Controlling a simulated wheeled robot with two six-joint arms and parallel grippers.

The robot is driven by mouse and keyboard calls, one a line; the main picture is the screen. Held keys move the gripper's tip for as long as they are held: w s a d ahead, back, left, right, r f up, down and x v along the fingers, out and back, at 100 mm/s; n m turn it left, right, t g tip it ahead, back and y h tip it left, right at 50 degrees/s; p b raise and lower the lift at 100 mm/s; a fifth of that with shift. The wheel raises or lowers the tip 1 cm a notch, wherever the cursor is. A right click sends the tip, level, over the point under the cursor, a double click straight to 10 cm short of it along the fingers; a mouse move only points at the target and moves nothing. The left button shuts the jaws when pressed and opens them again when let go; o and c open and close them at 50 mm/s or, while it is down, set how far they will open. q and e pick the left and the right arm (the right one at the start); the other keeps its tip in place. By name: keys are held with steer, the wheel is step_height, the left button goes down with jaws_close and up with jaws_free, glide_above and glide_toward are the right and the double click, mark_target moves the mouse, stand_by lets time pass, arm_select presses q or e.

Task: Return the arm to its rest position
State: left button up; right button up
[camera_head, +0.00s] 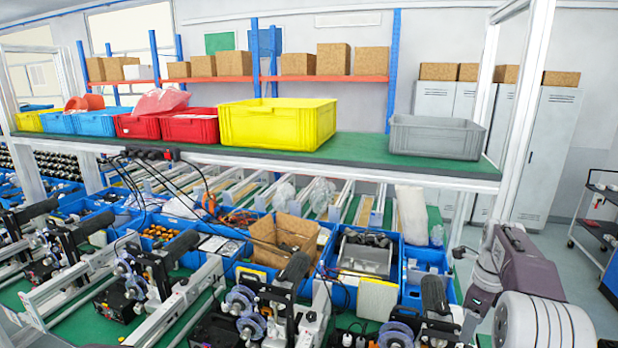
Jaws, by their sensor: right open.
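My right arm (525,262) comes in at the lower right, with a purple-brown body and a white ribbed joint. My right gripper (468,283) is at its left end, beside the right end of the lower workbench. It is open, and I see nothing held in it. Its fingers are small and partly merged with the clutter behind. My left arm and left gripper are not in view.
Several black-and-silver coder machines (290,300) line the green lower bench. Blue bins (368,262) stand behind them. The upper green shelf (362,150) carries a yellow crate (278,122), a grey crate (436,137) and red bins (190,126). A dark cart (597,228) stands far right.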

steer(key=s+a+f+n+b, duration=0.3)
steer(key=a+f+n+b, duration=0.1)
steer(key=a+f+b, duration=0.75)
arm_select(q)
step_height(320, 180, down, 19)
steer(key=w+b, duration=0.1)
steer(key=b, duration=0.4)
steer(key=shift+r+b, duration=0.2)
steer(key=shift+b, duration=0.1)
arm_select(e)
steer(key=s+a+f+n, duration=0.4)
steer(key=s+f+n, duration=0.3)
steer(key=n, duration=0.4)
steer(key=s+a+f+n, duration=0.5)
steer(key=s+f+n, duration=0.2)
steer(key=f+n, duration=0.3)
steer(key=n, duration=0.2)
steer(key=shift+s+a+f+n+t, duration=0.15)
steer(key=shift+s+a+n+t, duration=0.15)
steer(key=shift+s+t, duration=0.1)
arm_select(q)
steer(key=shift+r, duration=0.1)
arm_select(e)
steer(key=shift+s, duration=0.15)
